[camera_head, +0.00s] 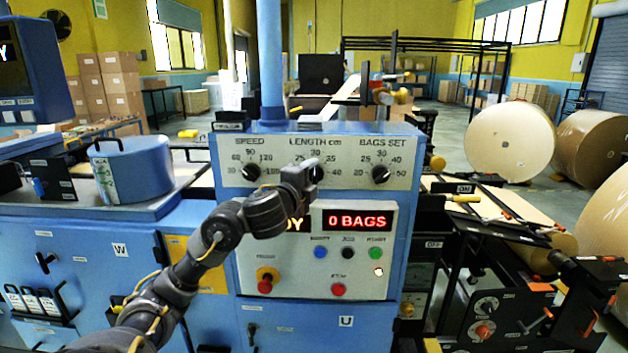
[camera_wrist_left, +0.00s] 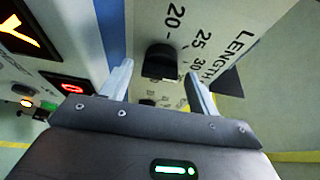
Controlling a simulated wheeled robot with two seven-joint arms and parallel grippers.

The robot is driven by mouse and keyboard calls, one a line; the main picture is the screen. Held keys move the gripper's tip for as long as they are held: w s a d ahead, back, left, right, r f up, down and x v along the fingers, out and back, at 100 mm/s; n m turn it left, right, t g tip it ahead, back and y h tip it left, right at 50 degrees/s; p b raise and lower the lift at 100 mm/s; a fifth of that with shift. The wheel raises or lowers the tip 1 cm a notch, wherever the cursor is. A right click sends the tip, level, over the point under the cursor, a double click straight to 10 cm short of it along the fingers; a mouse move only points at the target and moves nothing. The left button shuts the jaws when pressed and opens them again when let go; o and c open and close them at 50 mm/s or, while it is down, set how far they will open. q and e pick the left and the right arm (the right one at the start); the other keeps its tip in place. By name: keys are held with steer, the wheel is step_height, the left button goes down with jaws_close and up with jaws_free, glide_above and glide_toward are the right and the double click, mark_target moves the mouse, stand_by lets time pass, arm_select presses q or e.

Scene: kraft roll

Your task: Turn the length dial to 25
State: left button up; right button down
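The length dial is mostly hidden behind my left gripper (camera_head: 306,172) in the head view, under the "LENGTH cm" label on the pale upper panel (camera_head: 275,174). In the left wrist view, the length dial (camera_wrist_left: 160,62) is a black knob beside the printed 20, 25 and 30. My left gripper (camera_wrist_left: 160,70) is open there, with one pale finger on each side of the dial in the picture. I cannot tell whether the fingers touch the knob or exactly where its pointer stands. My right gripper is not in view.
The speed dial (camera_head: 250,172) and the bags-set dial (camera_head: 381,174) flank the length dial. Below are a red "0 BAGS" display (camera_head: 357,220), several coloured buttons, and a red-and-yellow knob (camera_head: 266,281). A blue drum (camera_head: 131,172) stands at left; large kraft rolls (camera_head: 509,142) stand at right.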

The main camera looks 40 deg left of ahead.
arm_select(q)
steer(key=c, duration=0.9)
steer(key=shift+o, duration=0.2)
steer(key=shift+f+n+b, duration=0.25)
steer(key=shift+n+b, duration=0.15)
steer(key=shift+b, duration=0.4)
steer(key=n+y+b, duration=0.1)
steer(key=n+b, duration=0.1)
steer(key=b, duration=0.3)
steer(key=n+t+b, duration=0.1)
steer(key=n+b, duration=0.2)
steer(key=b, duration=0.2)
steer(key=n+t+y+b, duration=0.1)
steer(key=n+b, duration=0.2)
steer(key=b, duration=0.2)
steer(key=shift+f+y, duration=0.25)
steer(key=shift+y, duration=0.05)
steer(key=shift+b, duration=0.5)
steer(key=shift+r+n+b, duration=0.2)
steer(key=shift+n+b, duration=0.2)
steer(key=shift+n, duration=0.1)
steer(key=shift+r, duration=0.1)
steer(key=o, duration=1)
steer(key=shift+w+d, duration=0.1)
steer(key=shift+d, duration=0.05)
